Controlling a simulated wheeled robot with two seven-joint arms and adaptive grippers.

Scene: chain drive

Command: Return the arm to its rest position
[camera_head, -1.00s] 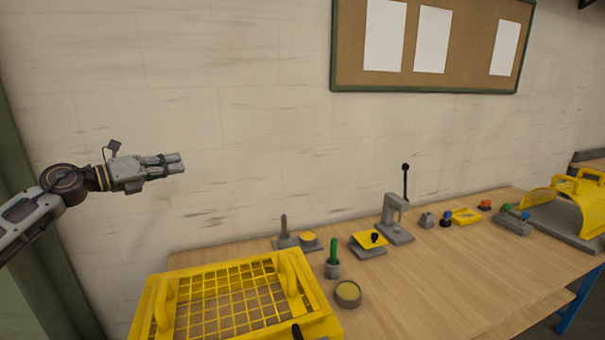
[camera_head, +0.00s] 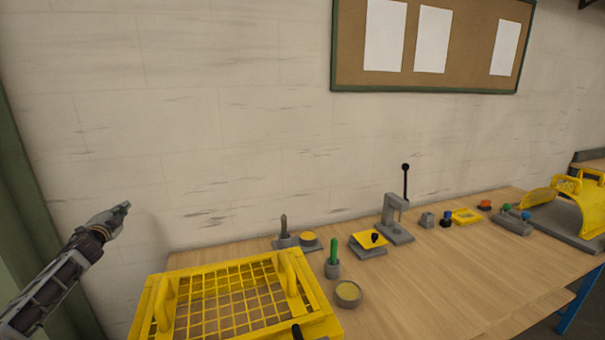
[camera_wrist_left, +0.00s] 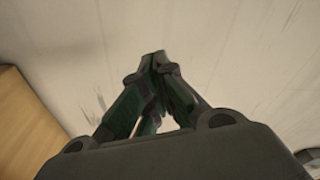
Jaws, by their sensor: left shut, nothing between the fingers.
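My left gripper (camera_head: 124,207) is at the left side of the head view, above and left of the yellow mesh guard, in front of the pale wall. Its fingers are shut and hold nothing. In the left wrist view the fingertips (camera_wrist_left: 153,58) meet, with the pale wall beyond and a strip of wooden bench top (camera_wrist_left: 28,125) at the left. My right gripper does not show in either view.
A yellow mesh guard (camera_head: 315,318) stands on the bench (camera_head: 440,275) at the front left. A small press (camera_head: 395,215), a green-handled tool (camera_head: 333,255), a round pot (camera_head: 348,294) and a yellow hood (camera_head: 575,205) stand further right. The bench's front middle is clear.

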